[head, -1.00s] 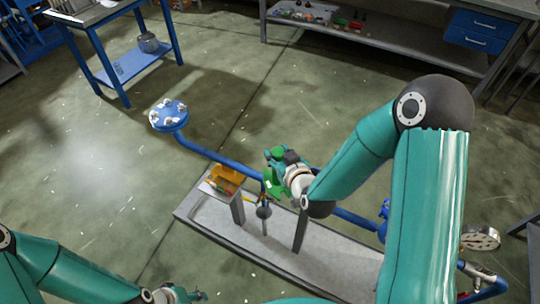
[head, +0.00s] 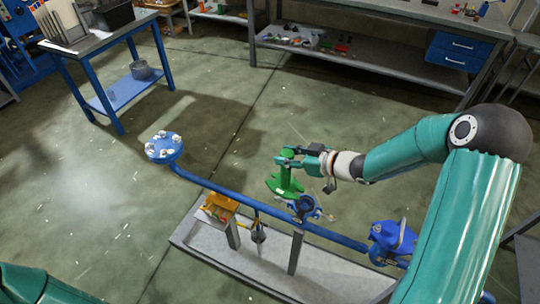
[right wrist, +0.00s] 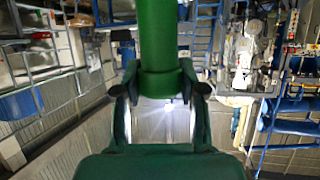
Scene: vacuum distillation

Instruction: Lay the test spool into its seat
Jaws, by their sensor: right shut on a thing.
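The green spool (head: 285,181), which I take to be the test spool, has a wide lower flange and stands nearly upright beside and above the blue pipe. My right gripper (head: 297,158) is shut on its upper part. In the right wrist view the green spool (right wrist: 160,40) runs up between the two fingers (right wrist: 160,100). A dark blue flanged fitting (head: 305,208) sits on the pipe at the right grey post, just right of the spool. I cannot tell for sure which part is the seat. My left gripper is out of view.
The blue pipe (head: 235,203) runs over a grey tray (head: 335,278) from a bolted blue flange (head: 163,147) to a blue valve body (head: 392,240). A blue table and a bench stand behind; the floor between is clear.

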